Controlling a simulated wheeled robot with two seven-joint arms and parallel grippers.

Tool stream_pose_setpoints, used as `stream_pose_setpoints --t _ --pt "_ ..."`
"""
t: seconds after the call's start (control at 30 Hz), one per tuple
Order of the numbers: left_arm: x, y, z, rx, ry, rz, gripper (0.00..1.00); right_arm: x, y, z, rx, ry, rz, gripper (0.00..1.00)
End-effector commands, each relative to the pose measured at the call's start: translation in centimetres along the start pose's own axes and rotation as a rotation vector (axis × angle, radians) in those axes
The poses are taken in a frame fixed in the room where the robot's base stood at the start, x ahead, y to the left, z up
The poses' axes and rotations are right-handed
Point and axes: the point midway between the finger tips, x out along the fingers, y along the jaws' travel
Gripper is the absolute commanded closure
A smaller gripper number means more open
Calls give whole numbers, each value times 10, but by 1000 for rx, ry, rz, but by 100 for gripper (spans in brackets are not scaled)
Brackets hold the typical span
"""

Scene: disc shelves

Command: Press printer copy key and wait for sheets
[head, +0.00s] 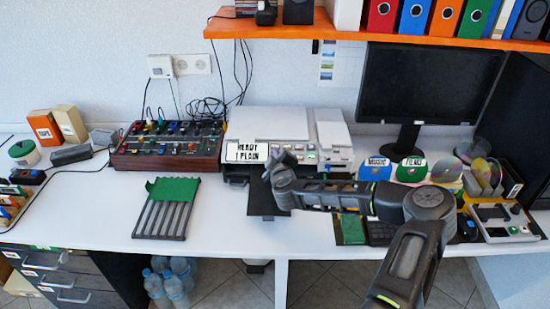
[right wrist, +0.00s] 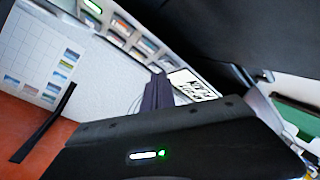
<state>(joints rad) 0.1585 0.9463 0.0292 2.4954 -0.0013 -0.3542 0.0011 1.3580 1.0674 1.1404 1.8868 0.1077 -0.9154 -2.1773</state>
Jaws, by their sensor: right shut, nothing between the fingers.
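The white printer (head: 268,122) stands at the back middle of the desk. Its sign (head: 247,151) reads READY and 1 PLAIN; the sign also shows tilted in the right wrist view (right wrist: 195,86). A row of small keys lies along the printer's front, partly behind my gripper; I cannot tell which is the copy key. My right gripper (head: 277,163) is shut and empty, just in front of the printer's panel; I cannot tell whether it touches a key. A dark tray (head: 258,204) juts out below the printer, with no sheet visible on its bare part. My left gripper is not in view.
A ribbed grey rack (head: 162,217) with a green piece (head: 173,189) on it lies left of the tray. A control box (head: 168,153) with knobs stands behind it. A monitor (head: 430,84) and disc holders (head: 482,176) stand right. An orange shelf (head: 270,32) hangs above.

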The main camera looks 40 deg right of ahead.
Motion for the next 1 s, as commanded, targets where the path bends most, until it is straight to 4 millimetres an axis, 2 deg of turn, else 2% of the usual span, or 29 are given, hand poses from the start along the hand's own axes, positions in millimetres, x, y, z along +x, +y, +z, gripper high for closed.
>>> stream_pose_setpoints --t 1.0 --pt "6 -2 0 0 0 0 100 8 -6 5 0 1 1 100"
